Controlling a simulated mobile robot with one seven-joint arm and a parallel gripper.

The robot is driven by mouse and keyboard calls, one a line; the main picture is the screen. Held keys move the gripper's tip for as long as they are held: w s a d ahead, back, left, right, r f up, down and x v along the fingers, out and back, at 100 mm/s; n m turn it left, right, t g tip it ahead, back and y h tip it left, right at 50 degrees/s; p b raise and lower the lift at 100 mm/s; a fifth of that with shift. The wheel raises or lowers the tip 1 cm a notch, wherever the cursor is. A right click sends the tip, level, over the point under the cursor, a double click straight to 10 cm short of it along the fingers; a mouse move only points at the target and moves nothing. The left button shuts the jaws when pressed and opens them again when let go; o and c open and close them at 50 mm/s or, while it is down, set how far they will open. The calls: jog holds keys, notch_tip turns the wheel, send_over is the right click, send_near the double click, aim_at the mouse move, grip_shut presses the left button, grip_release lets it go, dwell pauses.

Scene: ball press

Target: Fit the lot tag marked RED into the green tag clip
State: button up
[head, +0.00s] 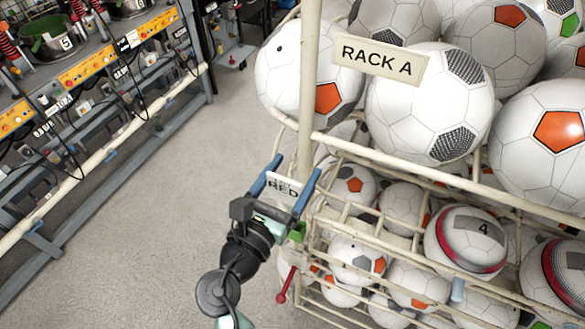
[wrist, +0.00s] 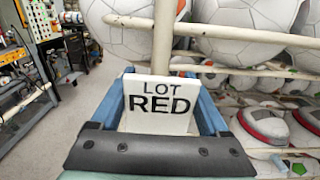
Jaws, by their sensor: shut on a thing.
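My gripper (head: 296,168) has blue fingers shut on the white lot tag (head: 284,188), which reads RED. In the wrist view the tag (wrist: 158,104) stands upright between the fingers, its "LOT RED" face towards the camera. The tag is held in front of the rack's cream corner post (head: 307,90); I cannot tell whether they touch. A small green piece (head: 297,232), which looks like the green tag clip, sits low on the rack beside my gripper's right side, partly hidden by it. A small green patch also shows at the lower right in the wrist view (wrist: 298,168).
The wire rack's upper rail (head: 440,180) runs right from the post, with several balls above and below. A RACK A sign (head: 380,61) hangs at the top. A red-ended lever (head: 286,285) sticks out low. Bare floor (head: 170,220) lies left, before a machine bench (head: 110,80).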

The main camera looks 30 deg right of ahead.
aim_at(301, 178)
jog(key=shift+f+b, duration=1.85)
jog(key=shift+f, duration=1)
jog(key=shift+p, duration=0.7)
jog(key=shift+f+b, duration=2)
jog(key=shift+f, duration=0.55)
jog(key=o, duration=1.2)
jog(key=shift+f, duration=0.15)
jog(key=shift+s+f, duration=0.1)
jog(key=shift+s+a+f, duration=0.15)
jog(key=shift+s+a, duration=0.15)
jog(key=shift+r+b+v, duration=0.15)
jog(key=shift+b+v, duration=0.4)
jog(key=shift+v, duration=1.5)
jog(key=shift+r+b+v, duration=0.15)
jog(key=shift+b+v, duration=0.45)
jog(key=shift+v, duration=1.4)
jog(key=shift+r+b+v, duration=0.2)
jog(key=shift+b+v, duration=0.35)
jog(key=shift+v, duration=1.5)
